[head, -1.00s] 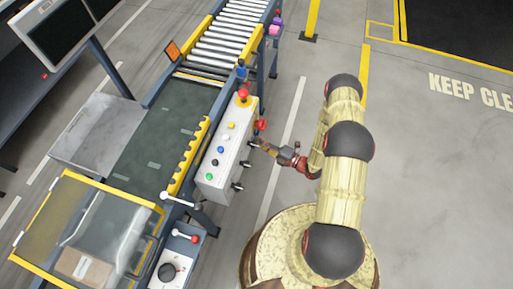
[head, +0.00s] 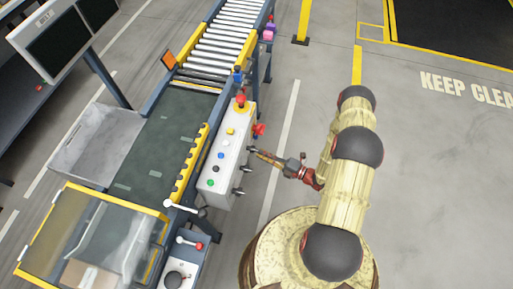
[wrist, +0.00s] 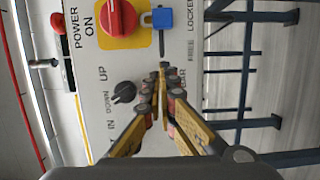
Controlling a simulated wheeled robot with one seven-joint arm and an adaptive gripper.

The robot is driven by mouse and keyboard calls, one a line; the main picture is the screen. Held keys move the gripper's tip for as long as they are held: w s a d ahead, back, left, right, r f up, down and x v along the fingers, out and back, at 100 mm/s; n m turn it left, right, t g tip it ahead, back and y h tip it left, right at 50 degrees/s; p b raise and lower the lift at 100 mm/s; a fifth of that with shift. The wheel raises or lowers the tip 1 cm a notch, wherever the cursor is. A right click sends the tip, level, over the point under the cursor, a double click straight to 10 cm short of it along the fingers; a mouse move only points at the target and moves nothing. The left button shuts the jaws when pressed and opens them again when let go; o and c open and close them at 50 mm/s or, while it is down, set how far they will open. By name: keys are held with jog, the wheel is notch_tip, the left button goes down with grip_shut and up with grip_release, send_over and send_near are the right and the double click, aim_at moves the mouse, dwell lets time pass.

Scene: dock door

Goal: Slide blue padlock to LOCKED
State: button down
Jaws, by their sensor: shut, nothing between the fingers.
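The blue padlock (wrist: 162,17) shows in the wrist view on the light panel, beside the LOCKED label (wrist: 190,16). Its shackle points at the red power switch (wrist: 117,17). A dark slot (wrist: 162,42) runs from the padlock down toward the FREE label (wrist: 190,50). My gripper (wrist: 163,68) is shut and empty, its tips just below the slot's lower end in the picture and apart from the padlock. In the head view my gripper (head: 252,151) is at the side of the control box (head: 223,160); the padlock cannot be made out there.
A black knob (wrist: 124,92) marked UP and DOWN sits left of my fingers in the wrist view. A red emergency button (wrist: 59,22) is at the upper left. A conveyor (head: 160,130) lies beyond the box. Open floor (head: 440,200) is on the right.

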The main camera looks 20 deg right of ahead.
jog(key=p+v, duration=0.1)
jog(key=v, duration=0.5)
jog(key=shift+s, duration=0.15)
dwell(0.5)
